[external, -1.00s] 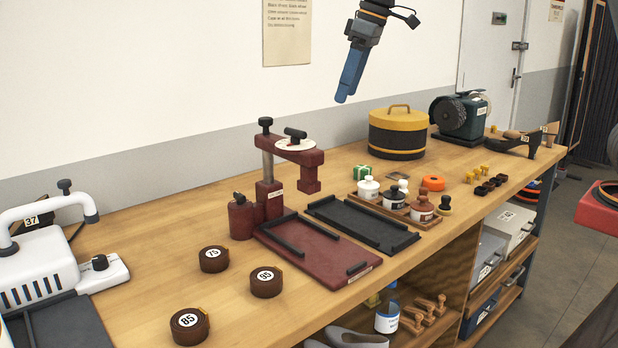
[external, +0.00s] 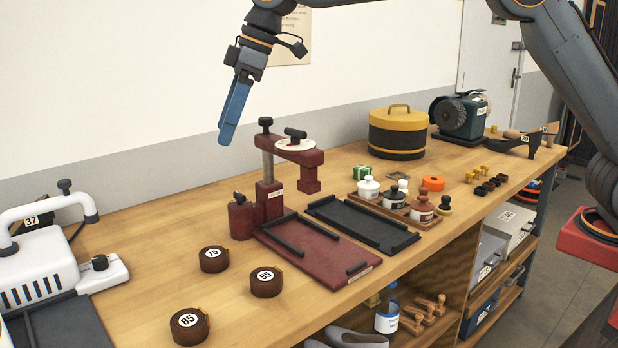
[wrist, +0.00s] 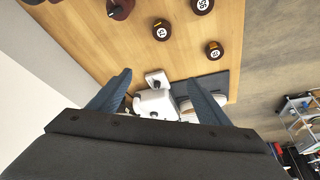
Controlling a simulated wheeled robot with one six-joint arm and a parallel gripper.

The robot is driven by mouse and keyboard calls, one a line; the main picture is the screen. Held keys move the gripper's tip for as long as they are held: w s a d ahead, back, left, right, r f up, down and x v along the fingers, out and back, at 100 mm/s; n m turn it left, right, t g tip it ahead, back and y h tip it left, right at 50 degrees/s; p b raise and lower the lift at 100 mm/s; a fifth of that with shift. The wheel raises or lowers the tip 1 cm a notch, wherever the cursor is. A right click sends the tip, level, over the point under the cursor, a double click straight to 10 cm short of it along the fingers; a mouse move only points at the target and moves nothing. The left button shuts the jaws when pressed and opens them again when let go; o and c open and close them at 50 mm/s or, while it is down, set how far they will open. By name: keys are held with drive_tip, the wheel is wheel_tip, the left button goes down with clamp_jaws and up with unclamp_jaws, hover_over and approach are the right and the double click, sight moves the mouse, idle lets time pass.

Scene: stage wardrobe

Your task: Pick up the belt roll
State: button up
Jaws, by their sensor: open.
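Three brown belt rolls with white number labels lie on the left part of the wooden bench. In the external view they are roll 75 (external: 214,259), roll 95 (external: 266,282) and roll 85 (external: 189,326). The wrist view shows them near its top right, with roll 75 (wrist: 161,31), roll 95 (wrist: 203,5) and roll 85 (wrist: 214,50). My gripper (external: 226,134) hangs in the air well above the bench, up and behind the rolls. In the wrist view its two blue fingers (wrist: 158,88) stand wide apart with nothing between them.
A white machine (external: 35,275) is at the left. A yellow-black round box (external: 397,132) and bottles stand farther right. Bare wood surrounds the rolls.

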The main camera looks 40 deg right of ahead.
approach(212, 254)
drive_tip(key=shift+p+x, duration=2.25)
drive_tip(key=shift+x, duration=2)
drive_tip(key=shift+s, duration=0.1)
drive_tip(key=c, duration=1.2)
